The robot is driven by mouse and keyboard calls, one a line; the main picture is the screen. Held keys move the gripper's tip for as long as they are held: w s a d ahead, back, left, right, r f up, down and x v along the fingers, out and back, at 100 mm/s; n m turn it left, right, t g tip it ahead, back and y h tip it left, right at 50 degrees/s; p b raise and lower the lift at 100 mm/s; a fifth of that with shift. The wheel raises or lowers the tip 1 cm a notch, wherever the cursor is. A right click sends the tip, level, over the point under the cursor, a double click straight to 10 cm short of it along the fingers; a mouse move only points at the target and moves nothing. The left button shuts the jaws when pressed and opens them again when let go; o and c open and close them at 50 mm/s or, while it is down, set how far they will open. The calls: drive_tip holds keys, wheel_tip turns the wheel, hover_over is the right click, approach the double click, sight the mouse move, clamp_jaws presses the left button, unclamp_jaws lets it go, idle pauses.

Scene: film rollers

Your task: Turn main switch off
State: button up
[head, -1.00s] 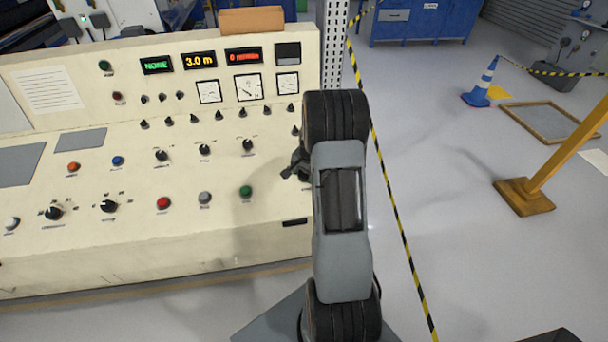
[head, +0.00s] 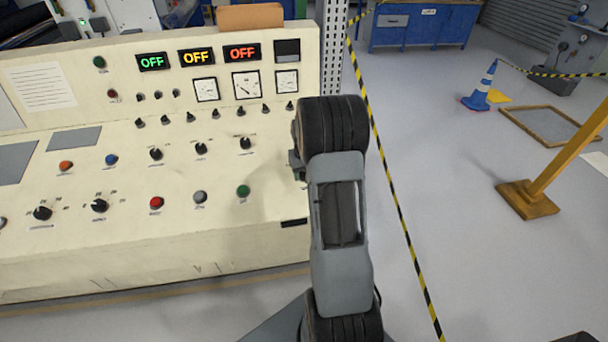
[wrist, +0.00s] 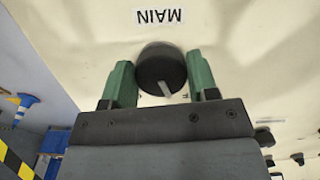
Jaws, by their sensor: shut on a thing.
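The main switch (wrist: 158,68) is a round black knob with a pale pointer mark, seen in the wrist view. A label reading MAIN (wrist: 159,16), upside down in this view, is beside it on the cream panel. My gripper (wrist: 160,63) has its two green fingers on either side of the knob and is shut on it. In the head view my gripper (head: 297,166) is mostly hidden behind my arm at the right end of the console, and the switch is hidden there. The three displays, green (head: 152,62), yellow (head: 196,57) and red (head: 242,52), all read OFF.
The console (head: 100,245) carries several other knobs and coloured buttons, including a red one (head: 156,203) and a green one (head: 243,191). A perforated post (head: 333,50) and black-yellow tape (head: 400,205) are to the right. Open floor lies beyond the tape.

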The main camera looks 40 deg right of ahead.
drive_tip(key=shift+w+r+n, duration=0.15)
drive_tip(key=shift+n, duration=1.05)
drive_tip(key=shift+n+h+b, duration=0.3)
drive_tip(key=o, duration=0.9)
drive_tip(key=shift+o, duration=0.2)
wheel_tip(320, 180, up, 14)
drive_tip(key=a, duration=0.1)
drive_tip(key=shift+s+f, duration=0.2)
drive_tip(key=shift+s, duration=0.25)
drive_tip(key=shift+a, duration=0.1)
